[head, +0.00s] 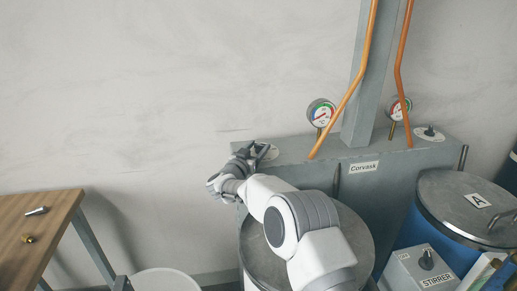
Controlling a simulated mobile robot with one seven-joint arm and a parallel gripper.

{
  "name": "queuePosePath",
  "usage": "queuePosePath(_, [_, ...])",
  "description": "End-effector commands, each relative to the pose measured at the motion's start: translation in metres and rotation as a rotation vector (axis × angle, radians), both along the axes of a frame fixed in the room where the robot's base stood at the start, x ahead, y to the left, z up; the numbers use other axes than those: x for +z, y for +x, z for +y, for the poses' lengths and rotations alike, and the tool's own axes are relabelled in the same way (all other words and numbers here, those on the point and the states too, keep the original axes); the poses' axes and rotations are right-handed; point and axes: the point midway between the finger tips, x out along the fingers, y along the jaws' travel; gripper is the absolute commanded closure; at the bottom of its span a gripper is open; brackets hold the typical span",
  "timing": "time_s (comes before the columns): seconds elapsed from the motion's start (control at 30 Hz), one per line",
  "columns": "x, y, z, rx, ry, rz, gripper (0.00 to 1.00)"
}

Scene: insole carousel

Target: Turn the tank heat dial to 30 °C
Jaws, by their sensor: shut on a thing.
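My gripper (256,153) is at the left end of the top of the grey tank labelled Corvask (322,152). It is shut on the dial that sits on a pale round plate (270,153) there. The fingers cover most of this dial, and its pointer and scale cannot be read. A round gauge (321,112) with a coloured face stands on the tank just right of this dial. Its red needle shows, but its numbers are too small to read.
A second dark knob (430,132) on a pale plate and a second gauge (398,108) are at the tank's right. Copper pipes (363,62) rise behind. A lidded blue drum (465,205), a STIRRER box (420,268) and a wooden table (50,220) stand nearer.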

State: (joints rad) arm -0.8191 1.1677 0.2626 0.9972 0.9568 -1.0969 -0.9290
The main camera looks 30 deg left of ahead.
Motion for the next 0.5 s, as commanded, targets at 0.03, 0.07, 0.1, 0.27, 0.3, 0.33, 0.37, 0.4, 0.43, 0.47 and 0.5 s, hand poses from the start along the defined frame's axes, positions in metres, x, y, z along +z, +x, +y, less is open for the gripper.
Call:
queuePosePath(0.03, [-0.0009, -0.0005, 0.0013, -0.017, 0.002, -0.001, 0.98])
queuePosePath(0.07, [-0.0011, -0.0006, 0.0017, -0.026, 0.001, -0.001, 0.98])
queuePosePath(0.1, [-0.0014, -0.0004, 0.0019, -0.039, 0.002, 0.000, 0.98])
queuePosePath(0.27, [-0.0014, -0.0002, 0.0025, -0.083, 0.001, -0.001, 0.98])
queuePosePath(0.3, [-0.0019, -0.0002, 0.0028, -0.092, 0.001, 0.000, 0.98])
queuePosePath(0.33, [-0.0019, -0.0003, 0.0030, -0.100, 0.001, 0.000, 0.98])
queuePosePath(0.37, [-0.0018, -0.0004, 0.0032, -0.107, 0.002, 0.000, 0.98])
queuePosePath(0.4, [-0.0013, -0.0004, 0.0034, -0.116, 0.002, -0.001, 0.98])
queuePosePath(0.43, [-0.0017, -0.0003, 0.0036, -0.123, 0.001, -0.001, 0.98])
queuePosePath(0.47, [-0.0018, -0.0001, 0.0036, -0.130, 0.002, -0.001, 0.98])
queuePosePath(0.5, [-0.0024, 0.0000, 0.0038, -0.139, 0.001, 0.000, 0.98])
